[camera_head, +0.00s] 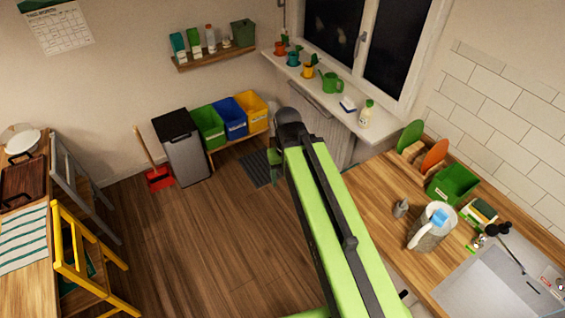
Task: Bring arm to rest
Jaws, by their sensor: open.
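My green and black arm rises from the bottom edge and reaches out to a dark joint near the middle of the picture. It stands over the floor, left of the wooden counter (373,203). A small green part shows below the joint, and the rest of the arm past it is hidden behind the upper link. I cannot make out my gripper's fingers. Nothing is seen hanging from the arm.
A jug (427,235) and a sink (485,280) are on the counter at right. A black bin (183,150) and green, blue and yellow boxes (232,117) stand at the back. A yellow step-chair (75,245) is at left. The wooden floor (200,240) between is clear.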

